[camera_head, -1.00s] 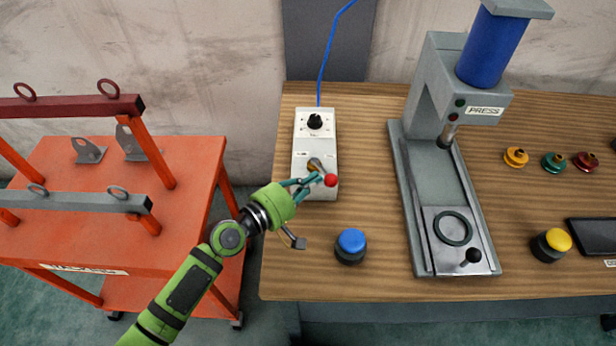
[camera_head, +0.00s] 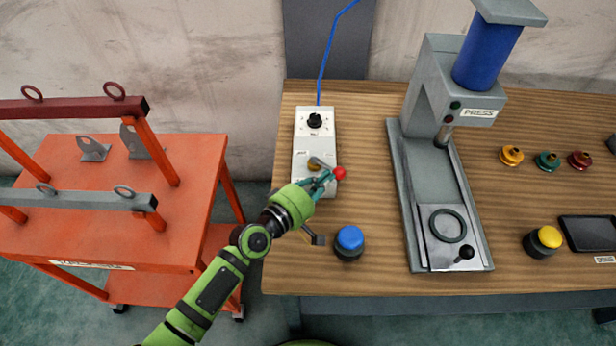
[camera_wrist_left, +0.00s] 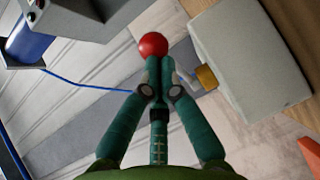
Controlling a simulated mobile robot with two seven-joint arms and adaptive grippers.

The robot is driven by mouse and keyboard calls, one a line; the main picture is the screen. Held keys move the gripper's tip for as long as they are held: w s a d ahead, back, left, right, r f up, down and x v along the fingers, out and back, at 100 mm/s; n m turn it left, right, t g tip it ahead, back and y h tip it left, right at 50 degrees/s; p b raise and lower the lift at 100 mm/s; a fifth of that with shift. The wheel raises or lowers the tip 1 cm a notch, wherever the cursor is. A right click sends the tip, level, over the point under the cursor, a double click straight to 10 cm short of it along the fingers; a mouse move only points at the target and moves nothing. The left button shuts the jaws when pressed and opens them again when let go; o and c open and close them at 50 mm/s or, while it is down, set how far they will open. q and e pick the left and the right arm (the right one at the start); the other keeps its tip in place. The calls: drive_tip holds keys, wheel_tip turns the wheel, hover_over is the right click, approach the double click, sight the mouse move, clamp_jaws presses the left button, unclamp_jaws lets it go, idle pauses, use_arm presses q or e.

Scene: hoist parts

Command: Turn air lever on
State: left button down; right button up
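The air lever has a red ball knob (camera_head: 339,172) and a metal rod on a brass pivot (camera_head: 316,163). It sits on the front of a grey control box (camera_head: 302,152) with a black dial above. The knob points to the right, just past the box's right edge. My left gripper (camera_head: 325,180) reaches in from the lower left, its teal fingers together at the lever beside the knob. In the left wrist view the fingers (camera_wrist_left: 159,75) are closed around the rod just below the red knob (camera_wrist_left: 153,45); they hide part of it. My right gripper is not in view.
A blue button (camera_head: 350,239) stands on the wooden table (camera_head: 370,275) near my left gripper. A grey press (camera_head: 425,170), a yellow button (camera_head: 548,237) and coloured fittings (camera_head: 547,161) are to the right. An orange cart (camera_head: 180,225) stands left. A blue hose (camera_head: 325,60) rises behind the box.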

use_arm(q)
drive_tip(key=shift+w+d, duration=0.25)
drive_tip(key=shift+d, duration=0.25)
drive_tip(key=shift+w+d, duration=0.25)
drive_tip(key=shift+d, duration=0.35)
